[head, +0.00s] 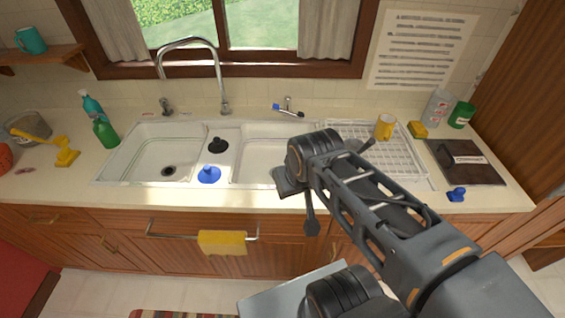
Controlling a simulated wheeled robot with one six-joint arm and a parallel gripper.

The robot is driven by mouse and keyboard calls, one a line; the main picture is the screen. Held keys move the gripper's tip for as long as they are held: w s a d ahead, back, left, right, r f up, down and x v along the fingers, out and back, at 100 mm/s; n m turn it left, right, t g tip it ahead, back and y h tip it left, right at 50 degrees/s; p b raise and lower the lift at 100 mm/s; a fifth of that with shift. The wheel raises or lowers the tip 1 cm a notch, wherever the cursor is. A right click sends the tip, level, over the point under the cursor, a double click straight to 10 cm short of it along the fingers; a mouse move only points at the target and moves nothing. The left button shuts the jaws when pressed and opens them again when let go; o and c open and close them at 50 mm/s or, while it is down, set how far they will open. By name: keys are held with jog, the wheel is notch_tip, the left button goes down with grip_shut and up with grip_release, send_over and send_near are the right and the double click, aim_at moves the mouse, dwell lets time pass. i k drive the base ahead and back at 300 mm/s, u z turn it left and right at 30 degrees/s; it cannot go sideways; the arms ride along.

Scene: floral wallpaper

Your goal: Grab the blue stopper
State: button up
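A blue stopper (209,175) with a round, flat base and a raised middle sits on the front of the ledge between the two sink basins. A black stopper (218,145) of similar shape sits behind it on the same ledge. My arm reaches in from the lower right. Its dark end, with my gripper (291,181), is over the front of the right basin, to the right of the blue stopper and apart from it. The fingers cannot be made out, so I cannot tell whether they are open or shut. Nothing is visibly held.
A tall faucet (222,75) arches behind the sink. A wire rack (360,135) with a yellow mug (384,127) is at right. A small blue object (456,194) lies near the right counter edge. Green (104,132) and teal (92,106) bottles stand left. A yellow towel (222,242) hangs in front.

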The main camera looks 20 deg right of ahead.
aim_at(210, 174)
jog(key=u, duration=0.25)
jog(key=k, duration=0.4)
jog(key=u, duration=1.75)
jog(key=i, duration=1.05)
jog(key=z, duration=0.45)
jog(key=i, duration=0.65)
jog(key=z, duration=0.45)
